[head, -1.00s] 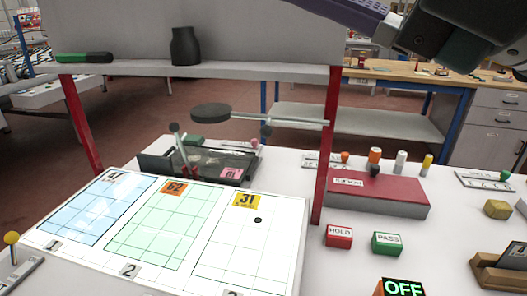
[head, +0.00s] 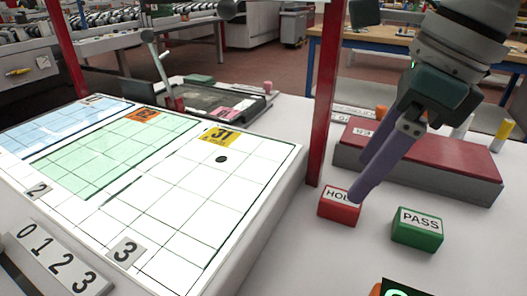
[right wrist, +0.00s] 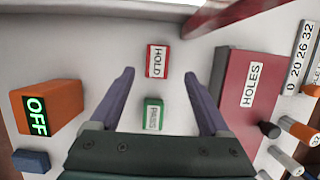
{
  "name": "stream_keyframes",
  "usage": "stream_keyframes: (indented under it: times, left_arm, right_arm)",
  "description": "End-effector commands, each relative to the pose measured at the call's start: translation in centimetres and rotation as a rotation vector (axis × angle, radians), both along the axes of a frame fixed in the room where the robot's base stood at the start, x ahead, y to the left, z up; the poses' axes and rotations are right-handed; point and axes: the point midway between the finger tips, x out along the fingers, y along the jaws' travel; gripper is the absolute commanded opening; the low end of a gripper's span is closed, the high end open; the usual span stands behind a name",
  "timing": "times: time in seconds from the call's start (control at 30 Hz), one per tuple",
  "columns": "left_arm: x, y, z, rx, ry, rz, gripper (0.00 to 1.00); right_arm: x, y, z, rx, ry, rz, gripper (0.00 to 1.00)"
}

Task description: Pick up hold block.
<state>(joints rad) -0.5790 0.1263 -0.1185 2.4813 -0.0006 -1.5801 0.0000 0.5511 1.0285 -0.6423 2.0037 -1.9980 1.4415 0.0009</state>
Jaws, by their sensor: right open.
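The hold block is a small red block with a white HOLD label (head: 338,208). It lies on the white table beside the red post in the head view. My right gripper (head: 360,190) points down just behind and above it, its purple fingers partly covering the label's right end. In the right wrist view the hold block (right wrist: 157,60) lies beyond the fingertips, roughly midway between them. My right gripper (right wrist: 161,80) is open and empty there. The green PASS block (right wrist: 153,114) shows nearer, between the fingers. My left gripper is not in view.
The green PASS block (head: 417,229) sits right of the hold block. A red-topped grey HOLES box (head: 440,165) stands behind. A red post (head: 320,120) rises close by on the left. The grid panel (head: 200,190) fills the left. An orange OFF box (right wrist: 50,108) is nearby.

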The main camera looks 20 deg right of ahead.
Motion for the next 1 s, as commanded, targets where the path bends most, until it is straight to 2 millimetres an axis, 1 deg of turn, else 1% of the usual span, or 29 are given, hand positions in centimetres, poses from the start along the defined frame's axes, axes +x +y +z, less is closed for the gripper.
stream_keyframes:
  times: [0.2,0.33,0.43,0.63,1.0]
  left_arm:
    - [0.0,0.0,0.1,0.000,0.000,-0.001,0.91]
    - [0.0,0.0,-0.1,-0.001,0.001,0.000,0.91]
    - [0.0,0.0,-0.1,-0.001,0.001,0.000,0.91]
    - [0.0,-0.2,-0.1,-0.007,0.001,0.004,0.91]
    - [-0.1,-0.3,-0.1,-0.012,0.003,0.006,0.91]
  right_arm:
    - [0.4,1.2,-3.0,0.003,0.004,0.003,0.80]
    - [0.9,1.5,-4.5,0.004,0.002,0.000,0.80]
    - [1.0,1.5,-5.0,0.002,0.000,0.002,0.80]
    - [1.0,1.5,-4.9,0.001,-0.001,0.002,0.79]
    - [1.0,1.5,-4.9,0.002,0.000,0.002,0.37]
